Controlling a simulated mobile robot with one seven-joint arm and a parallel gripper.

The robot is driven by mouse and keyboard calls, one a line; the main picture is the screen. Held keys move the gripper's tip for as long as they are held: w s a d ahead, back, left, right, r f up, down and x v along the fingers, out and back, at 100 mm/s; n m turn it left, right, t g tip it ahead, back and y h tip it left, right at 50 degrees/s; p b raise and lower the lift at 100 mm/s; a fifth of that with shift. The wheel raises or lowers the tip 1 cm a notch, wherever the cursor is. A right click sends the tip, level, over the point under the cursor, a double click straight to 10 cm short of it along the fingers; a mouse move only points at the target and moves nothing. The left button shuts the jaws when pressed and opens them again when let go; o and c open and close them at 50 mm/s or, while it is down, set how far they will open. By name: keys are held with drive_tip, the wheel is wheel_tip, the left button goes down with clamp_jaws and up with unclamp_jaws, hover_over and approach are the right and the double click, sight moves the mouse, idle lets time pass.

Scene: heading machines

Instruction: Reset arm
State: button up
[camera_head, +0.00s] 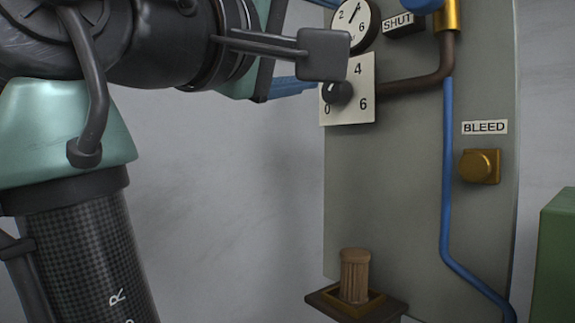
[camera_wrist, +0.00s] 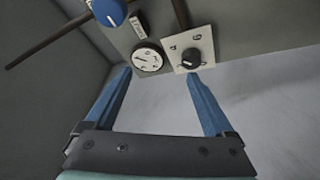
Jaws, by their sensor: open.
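My arm spans the upper left of the head view. My gripper shows in the wrist view (camera_wrist: 160,82) with its two blue fingers spread apart and nothing between them. Beyond the fingertips is a grey panel (camera_head: 400,190) with a round gauge (camera_head: 345,22) and a white dial plate with a black knob (camera_head: 337,92). In the wrist view the gauge (camera_wrist: 147,60) lies near the left fingertip and the black knob (camera_wrist: 190,59) near the right one. I cannot tell how far the fingertips are from the panel. In the head view, my arm hides most of the gripper.
The panel carries a SHUT label (camera_head: 398,23), a blue knob (camera_wrist: 108,12), a brown pipe (camera_head: 420,84), a blue tube (camera_head: 447,170) and a brass BLEED button (camera_head: 479,166). A ribbed brown cylinder (camera_head: 354,275) stands on a small ledge below. A green box (camera_head: 556,255) is at right.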

wheel_tip(320, 180, down, 8)
drive_tip(key=a+r+m+t+y, duration=0.1)
drive_tip(key=a+t+y, duration=0.1)
drive_tip(key=t+y, duration=0.3)
drive_tip(key=s+f+m+t+y+b, duration=0.2)
drive_tip(key=s+f+m+t+y, duration=0.3)
drive_tip(key=s, duration=0.5)
drive_tip(key=shift+f+y, duration=0.45)
drive_tip(key=shift+y, duration=0.45)
